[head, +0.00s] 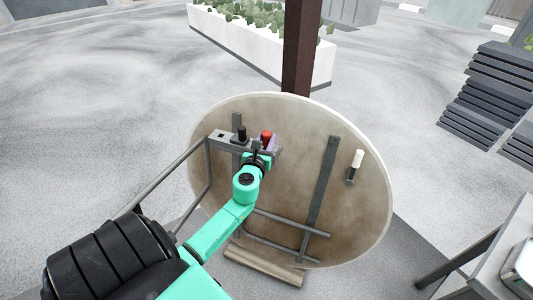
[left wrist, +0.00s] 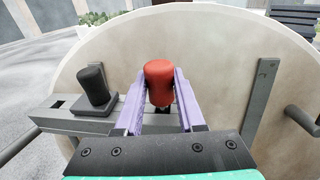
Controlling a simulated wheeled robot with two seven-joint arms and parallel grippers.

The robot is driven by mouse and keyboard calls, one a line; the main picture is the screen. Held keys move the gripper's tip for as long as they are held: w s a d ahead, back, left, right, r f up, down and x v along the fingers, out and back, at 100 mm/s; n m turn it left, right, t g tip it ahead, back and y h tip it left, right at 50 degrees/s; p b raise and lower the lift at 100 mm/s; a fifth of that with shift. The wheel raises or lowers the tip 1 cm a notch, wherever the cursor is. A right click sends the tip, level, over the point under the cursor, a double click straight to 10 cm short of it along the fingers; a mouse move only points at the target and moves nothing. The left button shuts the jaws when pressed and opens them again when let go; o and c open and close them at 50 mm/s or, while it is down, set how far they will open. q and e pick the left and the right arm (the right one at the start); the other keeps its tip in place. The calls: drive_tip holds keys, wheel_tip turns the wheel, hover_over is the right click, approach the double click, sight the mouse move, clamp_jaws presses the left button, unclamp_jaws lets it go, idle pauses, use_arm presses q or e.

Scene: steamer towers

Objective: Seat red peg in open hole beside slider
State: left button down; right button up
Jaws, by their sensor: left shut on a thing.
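The red peg (head: 266,137) stands upright between the purple fingers of my left gripper (head: 264,145), which is shut on it. In the left wrist view the peg's rounded red head (left wrist: 159,82) fills the gap between the fingers. A black-knobbed slider (head: 241,134) sits on the grey rail (head: 230,143) just left of the peg; its knob (left wrist: 93,84) and square base also show in the left wrist view. A dark square hole (head: 221,135) is open at the rail's left end. The peg's lower end is hidden, so I cannot tell whether it is in a hole.
The rail is in front of a large round beige disc (head: 290,200) with grey bars. A white-topped handle (head: 356,160) stands out at its right. A brown post (head: 299,50) rises behind, near a white planter (head: 260,45). A grey table (head: 500,250) stands at the lower right.

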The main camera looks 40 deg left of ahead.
use_arm(q)
drive_tip(key=shift+f+b, duration=0.65)
drive_tip(key=shift+f, duration=0.05)
idle(0.5)
drive_tip(key=shift+c, duration=2.2)
unclamp_jaws()
drive_tip(key=b+v, duration=0.2)
drive_tip(key=v, duration=1.2)
drive_tip(key=shift+s, duration=0.3)
drive_tip(key=shift+d, duration=0.1)
